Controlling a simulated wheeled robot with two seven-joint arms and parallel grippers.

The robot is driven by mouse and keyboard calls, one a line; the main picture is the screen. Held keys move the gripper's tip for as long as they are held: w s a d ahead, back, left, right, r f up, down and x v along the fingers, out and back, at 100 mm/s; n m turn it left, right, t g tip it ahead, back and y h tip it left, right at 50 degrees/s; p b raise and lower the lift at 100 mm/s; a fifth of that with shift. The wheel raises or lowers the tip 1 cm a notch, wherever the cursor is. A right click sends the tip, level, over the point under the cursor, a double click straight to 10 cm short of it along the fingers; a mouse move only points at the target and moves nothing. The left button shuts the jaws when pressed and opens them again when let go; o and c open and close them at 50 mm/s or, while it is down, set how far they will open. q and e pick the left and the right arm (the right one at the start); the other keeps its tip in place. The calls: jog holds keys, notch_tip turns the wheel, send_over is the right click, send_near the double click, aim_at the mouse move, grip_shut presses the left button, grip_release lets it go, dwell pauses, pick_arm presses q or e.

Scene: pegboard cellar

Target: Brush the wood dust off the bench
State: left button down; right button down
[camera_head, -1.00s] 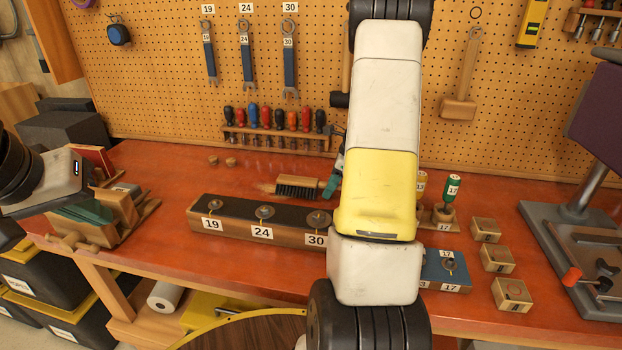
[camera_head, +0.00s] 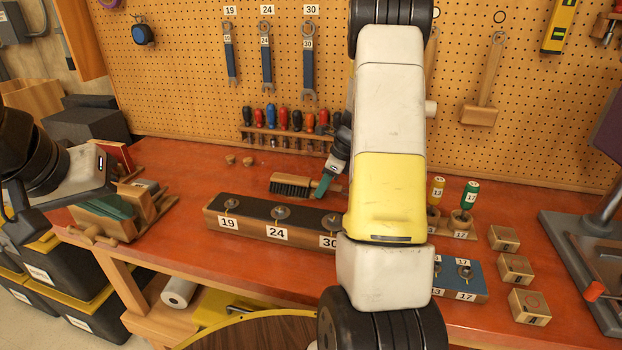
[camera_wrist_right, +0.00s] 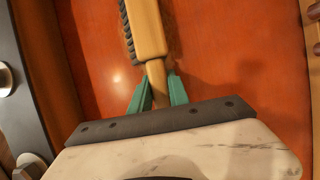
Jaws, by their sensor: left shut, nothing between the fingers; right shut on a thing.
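The brush (camera_head: 291,184), with a wooden back and dark bristles, lies low over the bench (camera_head: 190,178) behind the long numbered block. My right gripper (camera_head: 323,185) is shut on its handle, with the bristle end to the left. In the right wrist view the teal fingers (camera_wrist_right: 158,92) close on the wooden handle, and the brush (camera_wrist_right: 149,30) extends away from them. My left gripper (camera_head: 112,207) is shut and empty at the bench's left end, beside wooden pieces.
The block numbered 19, 24, 30 (camera_head: 262,233) stands in front of the brush. A screwdriver rack (camera_head: 290,130) hangs at the back. A blue block (camera_head: 460,290) and small wooden cubes (camera_head: 515,267) sit right. Bench left of the brush is clear.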

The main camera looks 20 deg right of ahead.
aim_at(338, 189)
jog(key=shift+w+a+f, duration=0.1)
jog(key=shift+w+a, duration=0.6)
jog(key=shift+a, duration=0.4)
jog(key=shift+w+a+f, duration=0.1)
jog(key=shift+w+a, duration=0.65)
jog(key=shift+a, duration=0.3)
jog(key=shift+w+a, duration=0.7)
jog(key=shift+a, duration=0.4)
jog(key=shift+w+d, duration=0.2)
jog(key=shift+w, duration=0.05)
jog(key=shift+s+d+r, duration=0.1)
jog(key=shift+s+d, duration=0.3)
jog(key=shift+d, duration=0.3)
jog(key=shift+s+d+r, duration=0.1)
jog(key=shift+s+d, duration=0.3)
jog(key=shift+d, duration=0.3)
jog(key=shift+s+d+f, duration=0.1)
jog(key=shift+s+d, duration=0.75)
jog(key=shift+d, duration=0.4)
jog(key=shift+s+d+f, duration=0.1)
jog(key=shift+s+d, duration=0.75)
jog(key=shift+d, duration=0.35)
jog(key=shift+s+d, duration=0.85)
jog(key=shift+d, duration=0.4)
jog(key=shift+s+d+r, duration=0.1)
jog(key=shift+s+d, duration=0.45)
jog(key=shift+d, duration=0.2)
jog(key=shift+s+d, duration=0.5)
jog(key=shift+d, duration=0.25)
jog(key=shift+r, duration=0.1)
